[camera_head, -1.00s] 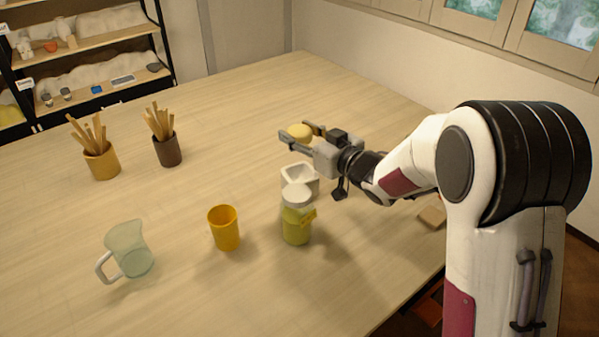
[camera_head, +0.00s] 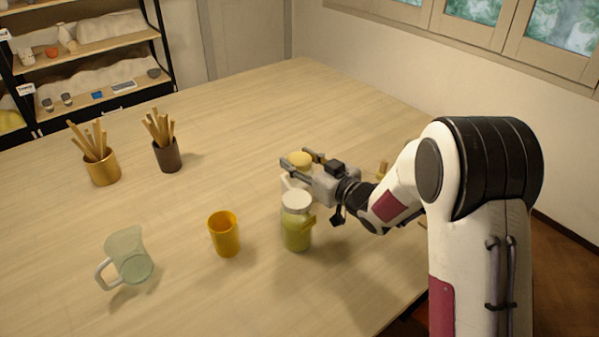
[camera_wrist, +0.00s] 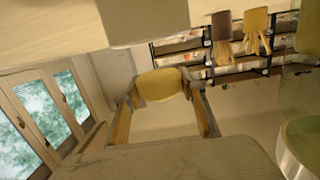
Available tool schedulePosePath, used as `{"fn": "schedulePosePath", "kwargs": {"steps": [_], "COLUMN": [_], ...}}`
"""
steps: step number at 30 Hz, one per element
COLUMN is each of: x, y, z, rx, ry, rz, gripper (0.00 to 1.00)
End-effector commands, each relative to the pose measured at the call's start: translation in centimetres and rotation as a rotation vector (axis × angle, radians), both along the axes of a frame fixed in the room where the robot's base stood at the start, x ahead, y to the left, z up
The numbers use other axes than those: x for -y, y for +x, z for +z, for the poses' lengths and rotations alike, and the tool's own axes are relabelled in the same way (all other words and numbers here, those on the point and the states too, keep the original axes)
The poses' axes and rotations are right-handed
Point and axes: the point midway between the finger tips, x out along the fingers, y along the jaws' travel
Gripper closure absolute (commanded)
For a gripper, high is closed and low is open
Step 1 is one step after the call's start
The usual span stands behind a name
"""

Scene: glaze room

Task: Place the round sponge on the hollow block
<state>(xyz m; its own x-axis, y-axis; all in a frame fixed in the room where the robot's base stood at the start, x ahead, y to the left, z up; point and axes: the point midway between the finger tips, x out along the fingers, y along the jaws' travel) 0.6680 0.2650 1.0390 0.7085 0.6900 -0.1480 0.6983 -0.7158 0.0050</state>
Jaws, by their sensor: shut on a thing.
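The round yellow sponge (camera_head: 300,159) is held between the fingertips of my gripper (camera_head: 299,163). In the wrist view, which is turned upside down, the sponge (camera_wrist: 158,84) sits between both fingers. The white hollow block (camera_head: 289,183) stands on the table under and just in front of my gripper, mostly hidden by it and by a jar. A pale block face, likely the hollow block (camera_wrist: 145,22), shows at the top of the wrist view, with a gap between it and the sponge. I cannot tell whether the sponge is exactly above the block.
A green jar with a white lid (camera_head: 297,225) stands close in front of the block. A yellow cup (camera_head: 224,235) and a glass pitcher (camera_head: 130,258) are to the left. Two tool pots (camera_head: 102,168) (camera_head: 167,156) stand farther back. The back middle of the table is clear.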

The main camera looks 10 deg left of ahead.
Motion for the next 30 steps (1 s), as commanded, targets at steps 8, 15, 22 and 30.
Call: {"fn": "schedulePosePath", "kwargs": {"steps": [8, 15, 22, 30], "x": [0.0, 0.0, 0.0, 0.0], "y": [0.0, 0.0, 0.0, 0.0], "z": [-1.6, -3.5, -3.7, -4.0], "rx": [-0.003, -0.001, 0.0, 0.0], "ry": [0.001, 0.0, 0.0, 0.0], "rz": [-0.001, 0.0, 0.0, 0.0], "gripper": [0.71, 0.71, 0.71, 0.71]}}
